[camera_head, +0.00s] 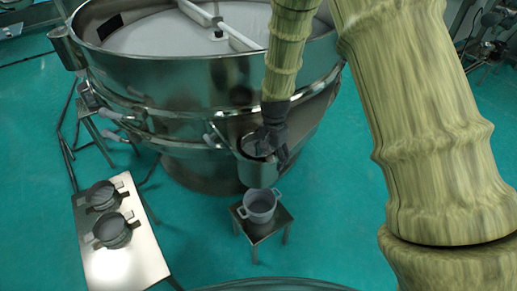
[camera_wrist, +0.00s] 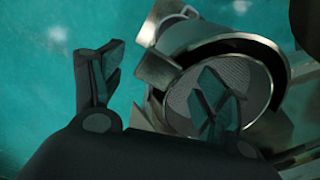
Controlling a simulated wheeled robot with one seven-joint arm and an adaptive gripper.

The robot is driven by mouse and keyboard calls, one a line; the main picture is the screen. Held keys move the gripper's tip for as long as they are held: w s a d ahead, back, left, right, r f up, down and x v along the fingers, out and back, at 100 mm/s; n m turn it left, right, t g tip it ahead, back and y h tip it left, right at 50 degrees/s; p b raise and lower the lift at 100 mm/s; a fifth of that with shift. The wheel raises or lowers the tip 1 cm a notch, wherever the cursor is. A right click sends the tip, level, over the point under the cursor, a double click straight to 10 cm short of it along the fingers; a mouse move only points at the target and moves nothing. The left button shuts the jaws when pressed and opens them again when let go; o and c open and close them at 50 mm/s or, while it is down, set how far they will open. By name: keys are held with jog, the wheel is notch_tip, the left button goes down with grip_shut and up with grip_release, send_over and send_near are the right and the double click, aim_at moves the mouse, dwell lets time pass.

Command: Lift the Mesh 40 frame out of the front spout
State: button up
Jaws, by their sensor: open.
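The front spout (camera_head: 257,172) is a steel cup low on the front of the big sieve (camera_head: 185,110). A round frame with a grey mesh face (camera_wrist: 190,92) sits in the spout's mouth in the wrist view; no label is readable. A flat metal tab (camera_wrist: 153,70) sticks out from its rim. My gripper (camera_head: 275,135) is at the spout mouth, partly covering the frame in the head view. It also shows in the wrist view (camera_wrist: 158,88), open, one finger out to the left and the other over the mesh. The tab appears between the fingers; I cannot tell whether anything touches.
A small stool (camera_head: 262,231) with a grey two-handled pot (camera_head: 260,206) stands below the spout. A steel table (camera_head: 125,262) at the left holds two round frames with tabs, one (camera_head: 101,196) behind the other (camera_head: 113,231). Green floor between them is clear.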

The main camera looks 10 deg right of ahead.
jog(key=shift+f, duration=0.2)
jog(key=shift+c, duration=0.2)
jog(key=c, duration=1.3)
